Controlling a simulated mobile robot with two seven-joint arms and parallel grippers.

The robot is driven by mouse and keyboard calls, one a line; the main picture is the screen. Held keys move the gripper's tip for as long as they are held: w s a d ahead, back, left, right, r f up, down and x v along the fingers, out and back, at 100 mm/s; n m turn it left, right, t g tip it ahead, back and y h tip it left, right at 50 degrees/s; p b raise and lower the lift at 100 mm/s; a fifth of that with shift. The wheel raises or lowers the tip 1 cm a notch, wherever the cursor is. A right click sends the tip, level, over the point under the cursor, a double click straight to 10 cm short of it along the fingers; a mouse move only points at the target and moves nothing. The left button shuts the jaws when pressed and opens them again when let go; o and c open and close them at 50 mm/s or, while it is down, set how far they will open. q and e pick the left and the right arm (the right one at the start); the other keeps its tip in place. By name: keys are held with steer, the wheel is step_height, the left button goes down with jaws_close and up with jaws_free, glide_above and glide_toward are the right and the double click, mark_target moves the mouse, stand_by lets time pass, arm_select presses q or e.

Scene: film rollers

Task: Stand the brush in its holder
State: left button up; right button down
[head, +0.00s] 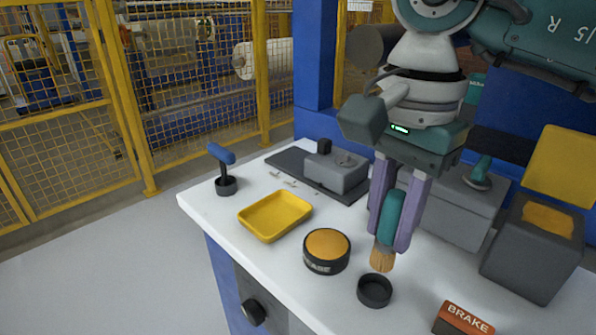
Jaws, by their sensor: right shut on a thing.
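My right gripper (391,238) is shut on the brush (392,218), with its two lavender fingers on either side of the teal handle. The brush hangs about upright with its tan bristles (382,259) pointing down. An empty round black cup (375,291), seemingly the holder, stands on the white table just below the bristles in the picture. The bristle end shows just above the cup's far rim and is not inside it. How high the bristles are over the table is hard to tell. My left gripper is not in view.
A grease tin (327,251) stands left of the cup. A yellow tray (275,216), a blue-handled tool in a black base (225,184) and a grey fixture (336,172) lie further left. Grey boxes (533,255) stand right; an orange BRAKE block (463,320) is at the front.

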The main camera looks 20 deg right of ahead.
mark_target(382, 259)
step_height(382, 259, down, 4)
steer(key=b, duration=0.2)
steer(key=shift+f+b, duration=0.1)
steer(key=shift+b, duration=0.2)
steer(key=shift+f+b, duration=0.65)
steer(key=shift+f, duration=0.05)
steer(key=shift+f+b, duration=0.1)
steer(key=shift+b, duration=0.25)
stand_by(0.4)
steer(key=shift+c, duration=0.8)
jaws_free()
